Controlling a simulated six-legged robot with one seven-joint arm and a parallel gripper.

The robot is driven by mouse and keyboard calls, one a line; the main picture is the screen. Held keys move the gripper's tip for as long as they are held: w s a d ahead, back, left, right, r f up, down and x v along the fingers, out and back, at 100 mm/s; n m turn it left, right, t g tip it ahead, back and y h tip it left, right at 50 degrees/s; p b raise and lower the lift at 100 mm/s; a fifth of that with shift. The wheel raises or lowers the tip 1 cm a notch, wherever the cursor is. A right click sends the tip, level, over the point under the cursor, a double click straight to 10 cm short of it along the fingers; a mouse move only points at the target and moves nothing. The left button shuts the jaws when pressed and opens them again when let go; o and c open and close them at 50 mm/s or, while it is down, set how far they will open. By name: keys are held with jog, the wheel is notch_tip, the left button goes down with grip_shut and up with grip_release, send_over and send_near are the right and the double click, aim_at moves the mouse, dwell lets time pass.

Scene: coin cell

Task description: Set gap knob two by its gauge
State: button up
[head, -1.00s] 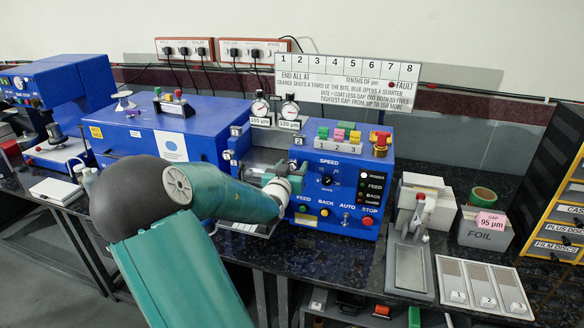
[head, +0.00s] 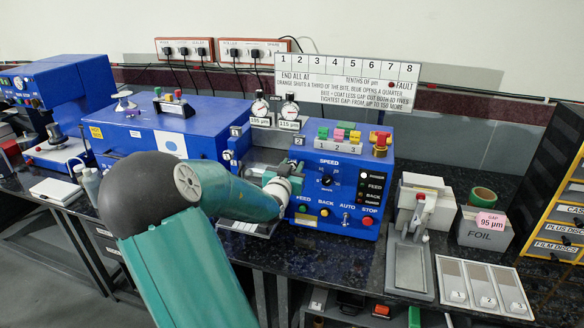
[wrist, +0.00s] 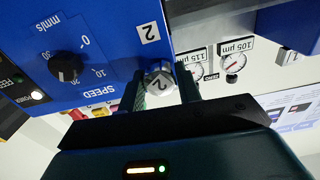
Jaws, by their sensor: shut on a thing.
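Gap knob two (wrist: 160,82), a round metal knob marked 2, sits beside the blue machine's plate tagged 2 (wrist: 149,33) in the wrist view. My gripper (wrist: 160,76) is shut on it, with one dark finger on each side. In the head view my wrist hides the knob. Its gauge, a small white dial (head: 290,110), stands on top of the machine with a label reading 115 µm (wrist: 208,50).
The blue control panel (head: 340,190) with its speed dial and buttons is just right of my wrist. A white notice board (head: 345,82) stands behind.

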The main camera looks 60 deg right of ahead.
jog(key=shift+m, duration=2.2)
jog(key=o, duration=1)
jog(key=s+a, duration=0.2)
jog(key=a, duration=1.1)
jog(key=shift+a, duration=0.35)
